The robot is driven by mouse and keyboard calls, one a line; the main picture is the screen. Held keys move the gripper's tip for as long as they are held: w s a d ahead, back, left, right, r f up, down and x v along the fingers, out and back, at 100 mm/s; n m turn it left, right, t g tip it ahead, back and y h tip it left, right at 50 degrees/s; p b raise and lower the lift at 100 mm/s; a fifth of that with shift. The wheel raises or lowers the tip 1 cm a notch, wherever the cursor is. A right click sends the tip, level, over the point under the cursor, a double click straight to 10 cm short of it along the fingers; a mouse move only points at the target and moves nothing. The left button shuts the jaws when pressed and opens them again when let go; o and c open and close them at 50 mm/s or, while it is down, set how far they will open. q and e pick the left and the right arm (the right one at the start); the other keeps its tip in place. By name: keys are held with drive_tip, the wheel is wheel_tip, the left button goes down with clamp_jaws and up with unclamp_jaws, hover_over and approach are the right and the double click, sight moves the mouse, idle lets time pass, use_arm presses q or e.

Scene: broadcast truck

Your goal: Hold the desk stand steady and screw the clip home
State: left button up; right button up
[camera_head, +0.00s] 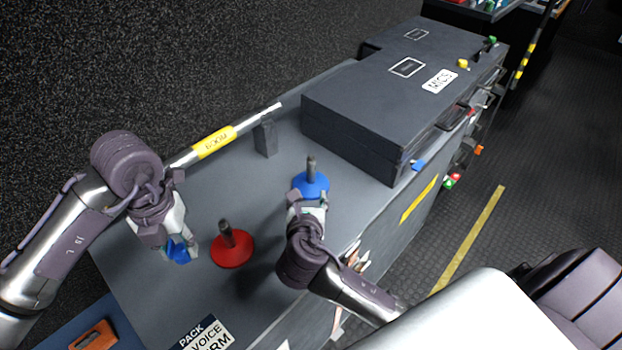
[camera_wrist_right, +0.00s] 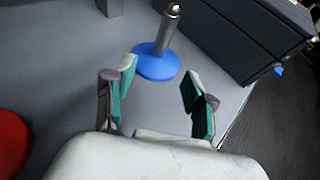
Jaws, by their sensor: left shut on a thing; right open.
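A desk stand with a round blue base (camera_head: 311,185) and a short dark post (camera_head: 311,167) stands upright on the grey worktop. My right gripper (camera_head: 307,203) is just in front of it. In the right wrist view its fingers (camera_wrist_right: 157,88) are apart and empty, and the blue base (camera_wrist_right: 155,63) with its metallic post (camera_wrist_right: 168,28) lies beyond them. A second stand with a red base (camera_head: 233,250) stands between my two grippers; its edge shows in the right wrist view (camera_wrist_right: 12,145). My left gripper (camera_head: 172,243) is shut on a small blue piece (camera_head: 179,254), perhaps the clip; the fingers partly hide it.
A large dark case labelled MICS (camera_head: 375,95) lies behind the blue stand. A boom pole with a yellow band (camera_head: 214,142) lies at the back left, by a grey block (camera_head: 265,138). An orange item (camera_head: 94,340) is at the lower left. The worktop's right edge is near my right gripper.

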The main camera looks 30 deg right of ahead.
sight(311, 178)
drive_tip(key=x, duration=0.7)
drive_tip(key=shift+w+d+f, duration=0.1)
drive_tip(key=shift+d, duration=0.05)
drive_tip(key=x, duration=0.5)
drive_tip(key=shift+w+b, duration=0.1)
drive_tip(key=shift+b, duration=0.3)
drive_tip(key=shift+c, duration=0.4)
clamp_jaws()
